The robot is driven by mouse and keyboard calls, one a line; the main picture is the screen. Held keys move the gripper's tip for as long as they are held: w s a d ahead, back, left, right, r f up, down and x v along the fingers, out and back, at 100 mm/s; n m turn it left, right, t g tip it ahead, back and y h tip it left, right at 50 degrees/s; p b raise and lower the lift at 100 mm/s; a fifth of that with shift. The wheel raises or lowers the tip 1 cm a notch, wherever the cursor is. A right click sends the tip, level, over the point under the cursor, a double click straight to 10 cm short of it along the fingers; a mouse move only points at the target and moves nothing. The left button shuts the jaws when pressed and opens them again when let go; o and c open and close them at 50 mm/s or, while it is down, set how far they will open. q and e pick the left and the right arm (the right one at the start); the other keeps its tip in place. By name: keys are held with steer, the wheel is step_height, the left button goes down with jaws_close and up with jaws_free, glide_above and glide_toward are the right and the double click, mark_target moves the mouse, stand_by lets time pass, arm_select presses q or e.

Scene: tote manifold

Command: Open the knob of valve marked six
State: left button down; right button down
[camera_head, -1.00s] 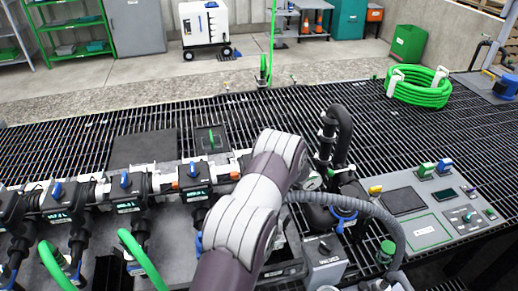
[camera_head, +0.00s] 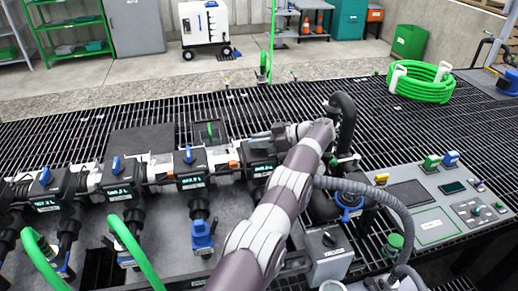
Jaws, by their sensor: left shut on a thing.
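A row of black valves with small lit displays runs across the manifold; the display text is too small to read, so I cannot tell which is marked six. Blue knobs show on the left valve (camera_head: 45,176), the second valve (camera_head: 116,164) and the third valve (camera_head: 188,154). My left gripper (camera_head: 256,139) reaches in over the fourth valve (camera_head: 262,163), pointing left. It is shut on that valve's knob, which the fingers hide. My left arm covers the parts just right of this valve. My right gripper is not in view.
Green hoses (camera_head: 135,255) rise at the front left. A black pipe (camera_head: 346,120) stands close right of my gripper, and a grey hose (camera_head: 385,212) curves behind my forearm. A control panel (camera_head: 436,222) lies at the right. Open grating stretches behind the manifold.

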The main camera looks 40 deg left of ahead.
arm_select(q)
steer(key=shift+r, duration=0.15)
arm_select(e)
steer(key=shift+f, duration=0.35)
arm_select(q)
steer(key=c, duration=1.1)
jaws_free()
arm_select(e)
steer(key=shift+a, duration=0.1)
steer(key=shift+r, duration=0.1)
